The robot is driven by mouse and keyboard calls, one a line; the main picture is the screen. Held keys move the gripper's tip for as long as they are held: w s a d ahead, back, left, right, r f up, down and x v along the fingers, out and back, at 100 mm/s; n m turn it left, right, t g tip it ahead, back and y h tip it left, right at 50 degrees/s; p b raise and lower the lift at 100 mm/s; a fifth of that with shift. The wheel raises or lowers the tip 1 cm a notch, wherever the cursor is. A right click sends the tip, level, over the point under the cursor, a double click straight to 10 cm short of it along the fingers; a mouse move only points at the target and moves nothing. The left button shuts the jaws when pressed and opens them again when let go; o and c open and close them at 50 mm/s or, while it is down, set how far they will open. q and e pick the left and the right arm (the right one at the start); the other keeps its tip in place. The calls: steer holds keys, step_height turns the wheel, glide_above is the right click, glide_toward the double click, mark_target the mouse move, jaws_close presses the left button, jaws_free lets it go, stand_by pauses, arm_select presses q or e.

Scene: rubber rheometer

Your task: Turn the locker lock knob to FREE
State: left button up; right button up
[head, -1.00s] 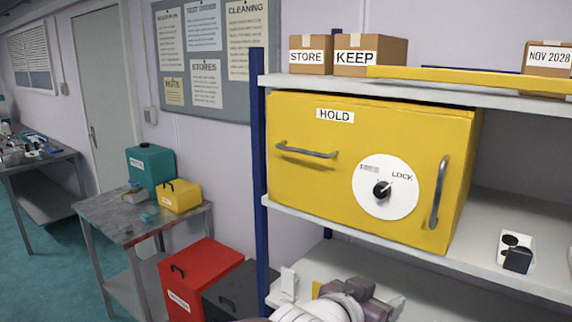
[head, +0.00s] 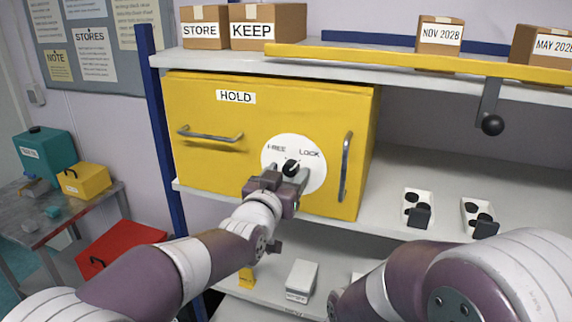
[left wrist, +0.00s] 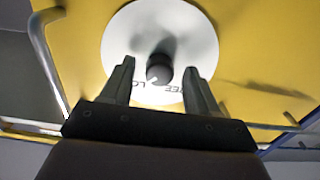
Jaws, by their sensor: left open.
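The yellow locker (head: 205,112), labelled HOLD, stands on the shelf. Its white round dial (head: 312,179) is marked FREE at left and LOCK at right. The black lock knob (head: 291,168) is at the dial's centre; in the left wrist view its white mark points to the LOCK lettering. My left gripper (head: 284,179) is open just in front of the dial. In the left wrist view its fingers (left wrist: 159,68) stand on either side of the knob (left wrist: 159,75), with gaps showing. My right arm shows at lower right, but its gripper is out of view.
The locker has a grey handle (head: 345,168) right of the dial and another (head: 210,137) at left. Two white blocks with black parts (head: 417,208) stand right on the shelf (head: 385,215). A black ball-ended lever (head: 491,124) hangs under the upper shelf.

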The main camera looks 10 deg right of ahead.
arm_select(q)
steer(key=shift+s+d+r, duration=0.1)
steer(key=shift+s, duration=0.1)
steer(key=shift+w, duration=0.3)
steer(key=c, duration=0.9)
steer(key=shift+c, duration=0.7)
steer(key=shift+f+b, duration=0.25)
steer(key=shift+b, duration=0.4)
steer(key=n+b, duration=0.7)
steer(key=b, duration=0.3)
steer(key=shift+s+f+n, duration=0.1)
steer(key=shift+n, duration=0.2)
steer(key=shift+n+b, duration=0.7)
steer(key=shift+n, duration=0.3)
steer(key=n, duration=0.1)
steer(key=n+b, duration=0.1)
steer(key=shift+r+n, duration=0.2)
steer(key=shift+n, duration=0.1)
steer(key=n, duration=0.2)
steer(key=shift+r+n+b, duration=0.1)
steer(key=shift+n+b, duration=0.2)
steer(key=shift+b, duration=0.1)
steer(key=shift+n, duration=1.5)
